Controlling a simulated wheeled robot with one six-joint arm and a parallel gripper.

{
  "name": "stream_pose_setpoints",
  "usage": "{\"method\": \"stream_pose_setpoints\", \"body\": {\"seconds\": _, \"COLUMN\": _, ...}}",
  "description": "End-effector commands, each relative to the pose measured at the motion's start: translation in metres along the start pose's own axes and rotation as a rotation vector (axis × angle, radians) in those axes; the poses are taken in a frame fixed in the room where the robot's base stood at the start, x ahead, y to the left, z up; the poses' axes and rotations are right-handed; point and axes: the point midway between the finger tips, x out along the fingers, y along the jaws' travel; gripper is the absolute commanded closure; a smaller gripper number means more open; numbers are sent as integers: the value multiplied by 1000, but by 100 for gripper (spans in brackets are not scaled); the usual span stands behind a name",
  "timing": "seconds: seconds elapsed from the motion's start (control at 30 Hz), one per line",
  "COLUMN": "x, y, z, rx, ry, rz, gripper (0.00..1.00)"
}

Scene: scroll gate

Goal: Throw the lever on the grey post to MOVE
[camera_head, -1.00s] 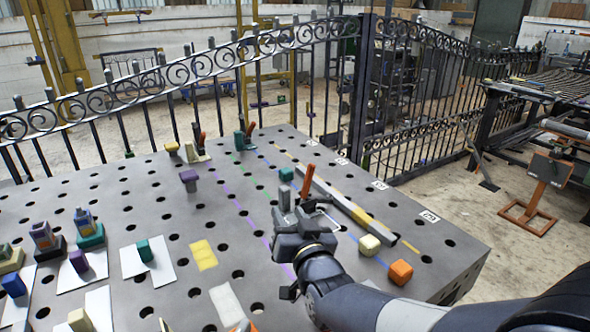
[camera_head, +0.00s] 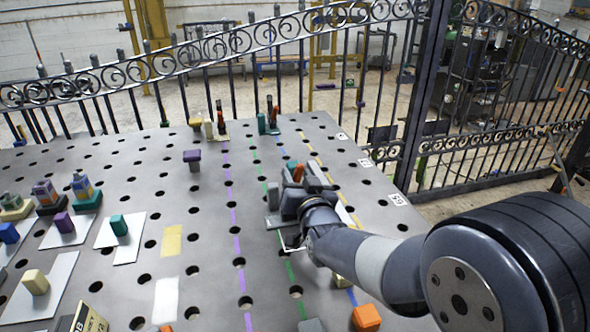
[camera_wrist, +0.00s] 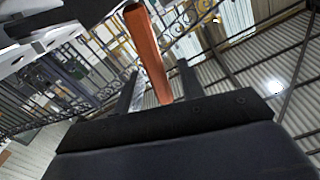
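An orange lever handle (camera_wrist: 150,55) stands between the two dark fingers of my gripper (camera_wrist: 160,88) in the wrist view, with a gap showing beside it. The fingers are apart; I cannot tell if one touches the handle. In the head view my gripper (camera_head: 308,176) is over the perforated table, and a bit of the orange handle shows at it. A grey base (camera_head: 274,222) shows beside and below the gripper; the post itself is mostly hidden. No MOVE marking is readable.
Two similar levers stand at the back, one on a cream base (camera_head: 209,130) and one on a teal base (camera_head: 263,124). A purple block (camera_head: 191,156) stands left, an orange block (camera_head: 366,317) at the front. The scroll gate (camera_head: 190,55) runs behind the table (camera_head: 120,185).

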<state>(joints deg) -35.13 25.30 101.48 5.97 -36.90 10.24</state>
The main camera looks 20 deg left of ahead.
Motion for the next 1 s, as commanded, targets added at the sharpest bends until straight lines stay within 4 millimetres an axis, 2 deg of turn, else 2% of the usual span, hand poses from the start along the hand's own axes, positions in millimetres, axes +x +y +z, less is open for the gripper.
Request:
{"method": "stream_pose_setpoints", "body": {"seconds": 0.1, "x": 16, "y": 0, "z": 0, "rx": 0, "ry": 0, "rz": 0, "gripper": 62}}
{"method": "stream_pose_setpoints", "body": {"seconds": 0.2, "x": 23, "y": 0, "z": 0, "rx": 0, "ry": 0, "rz": 0, "gripper": 62}}
{"method": "stream_pose_setpoints", "body": {"seconds": 0.57, "x": 28, "y": 0, "z": 0, "rx": 0, "ry": 0, "rz": 0, "gripper": 62}}
{"method": "stream_pose_setpoints", "body": {"seconds": 1.0, "x": 28, "y": 0, "z": 0, "rx": 0, "ry": 0, "rz": 0, "gripper": 96}}
